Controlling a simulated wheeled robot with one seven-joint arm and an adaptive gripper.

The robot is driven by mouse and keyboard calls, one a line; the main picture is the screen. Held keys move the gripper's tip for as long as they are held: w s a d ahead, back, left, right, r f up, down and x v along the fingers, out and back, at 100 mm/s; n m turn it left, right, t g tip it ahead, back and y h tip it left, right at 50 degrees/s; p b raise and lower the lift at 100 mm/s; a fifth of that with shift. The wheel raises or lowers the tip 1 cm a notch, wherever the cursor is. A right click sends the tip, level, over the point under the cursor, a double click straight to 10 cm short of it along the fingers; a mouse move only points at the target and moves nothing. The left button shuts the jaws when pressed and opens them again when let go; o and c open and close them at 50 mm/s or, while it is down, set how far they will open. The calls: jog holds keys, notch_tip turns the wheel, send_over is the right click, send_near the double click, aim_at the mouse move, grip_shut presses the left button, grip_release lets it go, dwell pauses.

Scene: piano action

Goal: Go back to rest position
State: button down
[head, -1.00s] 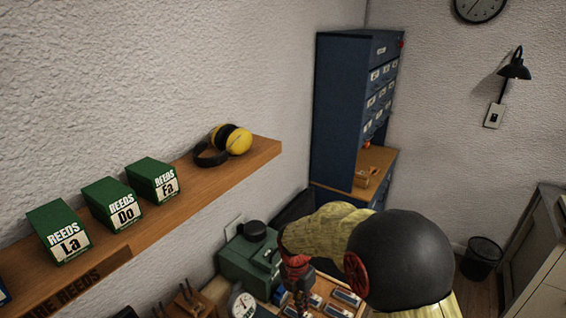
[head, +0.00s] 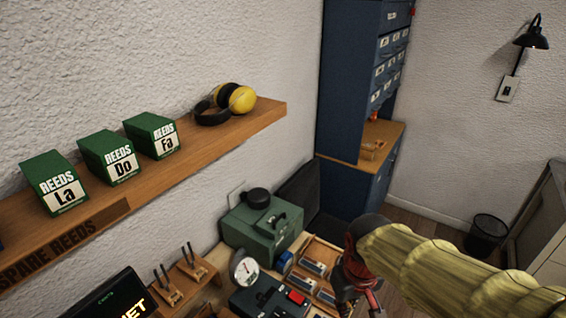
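My arm, in a pale yellow ribbed sleeve, reaches in from the right edge in the head view. My gripper (head: 358,298), with dark and red parts, points down at the bottom of the picture, in front of the right end of the workbench. Its fingertips are near or past the lower edge, so whether it is open or shut is unclear. I see nothing held in it.
A wooden shelf (head: 190,165) bears green reed boxes (head: 112,158) and yellow earmuffs (head: 228,102). Below are a green case (head: 262,232), a round dial (head: 244,267) and a wooden tray (head: 322,256). A blue cabinet (head: 342,100) and a bin (head: 486,236) stand behind.

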jog(key=s+d+r+m+t+b, duration=0.2)
jog(key=s+d+m+t+b, duration=0.1)
jog(key=s+d+t+b, duration=0.1)
jog(key=s+d+b, duration=0.1)
jog(key=s+b, duration=0.1)
jog(key=s, duration=0.1)
jog(key=shift+r+b, duration=0.25)
jog(key=shift+b, duration=0.15)
